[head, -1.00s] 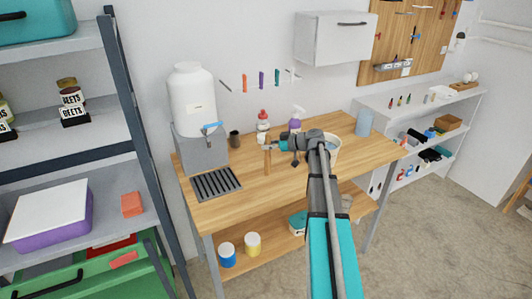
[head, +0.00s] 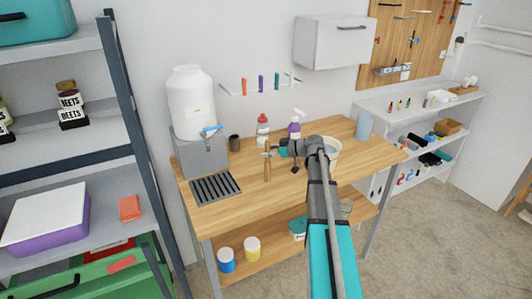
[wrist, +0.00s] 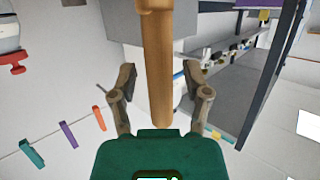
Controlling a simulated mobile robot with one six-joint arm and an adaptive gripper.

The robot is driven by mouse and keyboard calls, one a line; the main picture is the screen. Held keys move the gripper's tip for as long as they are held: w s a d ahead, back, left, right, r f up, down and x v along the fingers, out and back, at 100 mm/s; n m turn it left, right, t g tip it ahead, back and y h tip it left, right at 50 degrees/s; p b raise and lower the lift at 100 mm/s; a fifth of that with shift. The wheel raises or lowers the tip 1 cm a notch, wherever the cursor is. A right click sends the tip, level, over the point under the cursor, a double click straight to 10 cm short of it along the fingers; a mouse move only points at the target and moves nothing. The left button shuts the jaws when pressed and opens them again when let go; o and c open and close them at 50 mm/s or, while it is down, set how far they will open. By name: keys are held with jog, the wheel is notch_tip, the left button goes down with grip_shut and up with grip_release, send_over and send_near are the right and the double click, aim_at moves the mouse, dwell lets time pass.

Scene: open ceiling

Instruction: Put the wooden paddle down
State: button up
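The wooden paddle (head: 267,170) stands upright over the workbench, left of my gripper (head: 268,152). In the wrist view its brown shaft (wrist: 157,60) runs down between the fingers of my gripper (wrist: 160,80). The fingers are spread, with a visible gap on each side of the shaft. The top of the shaft is cut off in the wrist view. I cannot tell whether the paddle's lower end touches the wooden workbench top (head: 325,178).
A white dispenser (head: 190,105) stands at the left with a dark drip grate (head: 215,188) before it. A red-capped bottle (head: 262,130), a spray bottle (head: 295,130) and a pale bucket (head: 334,153) stand behind and right. The bench's front middle is clear.

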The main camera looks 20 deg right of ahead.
jog(key=shift+r, duration=0.15)
jog(key=shift+s+d+r, duration=0.1)
jog(key=shift+s+d, duration=0.1)
jog(key=p+v, duration=0.3)
jog(key=v, duration=0.8)
jog(key=shift+d+p, duration=0.2)
jog(key=shift+p, duration=0.2)
jog(key=shift+s, duration=0.1)
